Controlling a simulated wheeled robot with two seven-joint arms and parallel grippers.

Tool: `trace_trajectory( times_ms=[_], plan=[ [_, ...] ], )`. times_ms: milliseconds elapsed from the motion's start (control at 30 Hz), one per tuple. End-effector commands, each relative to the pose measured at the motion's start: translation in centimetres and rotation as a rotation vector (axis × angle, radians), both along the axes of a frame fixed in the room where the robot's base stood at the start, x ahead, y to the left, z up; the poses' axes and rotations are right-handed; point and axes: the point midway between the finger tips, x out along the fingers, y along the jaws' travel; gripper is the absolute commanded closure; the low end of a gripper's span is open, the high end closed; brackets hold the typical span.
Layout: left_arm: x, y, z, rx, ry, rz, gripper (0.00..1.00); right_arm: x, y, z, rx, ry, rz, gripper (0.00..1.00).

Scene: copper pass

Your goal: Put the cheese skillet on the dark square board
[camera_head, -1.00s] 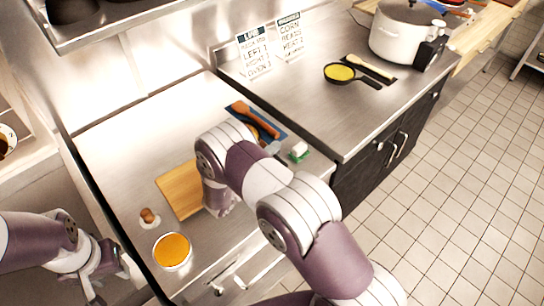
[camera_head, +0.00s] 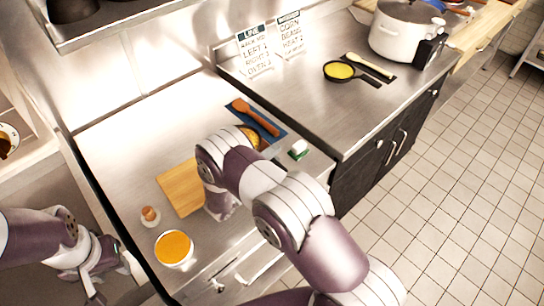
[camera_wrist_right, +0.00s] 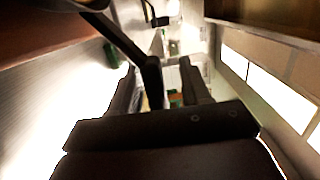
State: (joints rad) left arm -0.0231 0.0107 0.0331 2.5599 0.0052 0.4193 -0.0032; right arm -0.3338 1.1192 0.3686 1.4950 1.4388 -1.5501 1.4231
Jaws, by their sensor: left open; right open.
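A dark skillet with golden-yellow contents (camera_head: 252,136) sits on the near counter, partly hidden by my right arm; I take it as the cheese skillet. A second dark skillet with yellow contents (camera_head: 339,71) stands on the far right counter. My left gripper (camera_head: 92,285) is open and empty at lower left.
A blue mat (camera_head: 272,133) with a brown spatula (camera_head: 255,118) lies behind the near skillet. A wooden board (camera_head: 180,188), an orange-filled bowl (camera_head: 174,249) and a green-white item (camera_head: 299,149) are nearby. A white pot (camera_head: 402,35) stands at far right.

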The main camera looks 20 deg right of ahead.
Motion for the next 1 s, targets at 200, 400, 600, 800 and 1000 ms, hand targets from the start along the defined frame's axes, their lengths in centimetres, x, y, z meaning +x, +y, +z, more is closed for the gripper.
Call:
trace_trajectory(
  times_ms=[200,400,600,800,1000],
  plan=[
    [0.0,0.0,-1.8,0.000,0.001,0.000,0.58,-1.8,3.9,-0.5,0.000,-0.001,0.007,0.53],
    [0.0,0.0,-3.1,0.000,0.001,0.000,0.58,-3.9,8.0,-0.4,0.000,-0.001,0.006,0.53],
    [0.0,0.0,-3.7,0.000,0.001,0.000,0.58,-5.1,10.3,-0.2,-0.001,0.000,0.003,0.53],
    [0.0,0.0,-3.7,0.000,0.000,0.000,0.58,-0.3,10.3,1.2,0.113,0.214,0.217,0.53],
    [0.0,0.0,-3.7,0.000,0.000,0.000,0.58,1.5,12.3,5.1,0.032,0.897,0.998,0.53]
  ],
)
